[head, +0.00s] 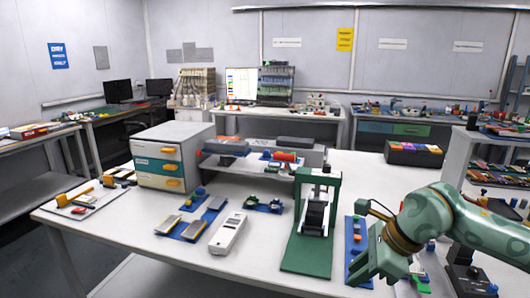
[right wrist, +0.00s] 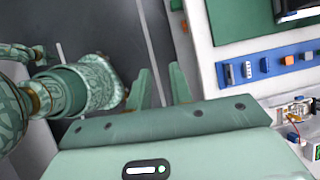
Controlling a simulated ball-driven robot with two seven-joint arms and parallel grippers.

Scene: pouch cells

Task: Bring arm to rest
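My right arm comes in from the right in the head view, over the front right part of the white table (head: 165,245). Its green gripper (head: 370,268) points down near the table's front edge, beside a blue strip with small parts (head: 351,238). In the right wrist view the two fingers (right wrist: 160,88) stand apart with nothing between them, over dark floor beside the table edge. My left gripper does not show in the head view. Green patterned links of my own body show at the left of the right wrist view.
A green press stand (head: 307,255) stands left of the gripper. A white handheld device (head: 229,233), blue trays with silver pouches (head: 192,217) and a drawer cabinet (head: 160,162) are farther left. A dark box with coloured items (head: 414,152) stands behind. Bare table lies at the front left.

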